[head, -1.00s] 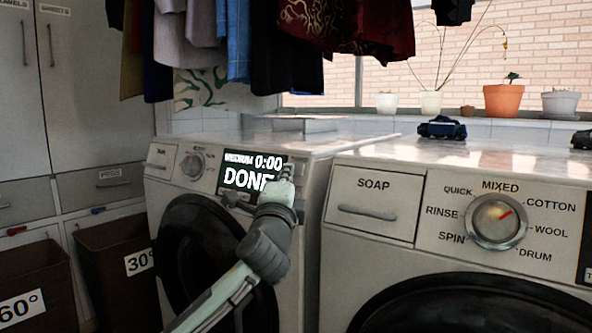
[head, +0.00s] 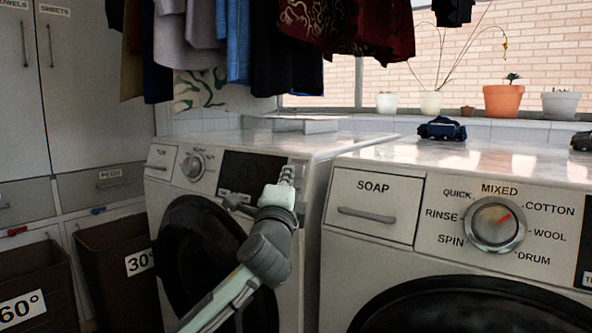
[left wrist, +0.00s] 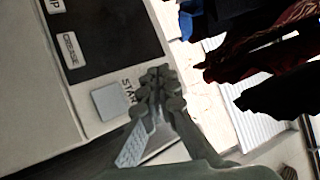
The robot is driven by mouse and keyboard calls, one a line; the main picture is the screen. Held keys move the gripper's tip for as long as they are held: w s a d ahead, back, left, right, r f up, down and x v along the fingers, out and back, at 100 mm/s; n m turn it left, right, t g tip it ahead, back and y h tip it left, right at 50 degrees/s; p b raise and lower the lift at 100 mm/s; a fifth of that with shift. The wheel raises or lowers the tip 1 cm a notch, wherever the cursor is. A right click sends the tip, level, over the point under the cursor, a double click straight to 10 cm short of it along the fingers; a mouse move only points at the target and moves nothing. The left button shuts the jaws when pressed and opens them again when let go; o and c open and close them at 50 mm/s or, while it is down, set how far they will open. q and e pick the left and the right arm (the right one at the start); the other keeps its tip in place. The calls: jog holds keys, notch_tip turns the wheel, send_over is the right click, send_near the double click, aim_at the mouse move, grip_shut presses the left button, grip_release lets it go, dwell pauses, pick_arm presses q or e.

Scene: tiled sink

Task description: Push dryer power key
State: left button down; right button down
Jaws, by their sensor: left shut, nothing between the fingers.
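The dryer (head: 225,146) is the white machine on the left, with a round dark door and a front panel. Its display (head: 250,168) is black and unlit. My left gripper (head: 287,173) is shut and empty at the right end of that panel. In the left wrist view its closed fingertips (left wrist: 155,80) are close to the panel, beside a grey square key (left wrist: 109,101) with partly covered lettering that seems to read START. A CREASE key (left wrist: 70,49) shows on the dark display strip. The power key is not identifiable, and contact with the panel cannot be told. My right gripper is not in view.
A washer (head: 374,206) with a SOAP drawer and dial stands close on the right. Clothes (head: 290,60) hang above the machines. A blue toy car (head: 442,129) sits on the washer top. Brown laundry bins (head: 112,240) stand at the left.

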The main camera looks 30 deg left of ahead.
pick_arm(q)
jog(key=s+r+p, duration=0.2)
jog(key=s, duration=0.3)
jog(key=shift+s+a, duration=0.3)
jog(key=shift+s, duration=0.05)
jog(key=c, duration=2.3)
grip_release()
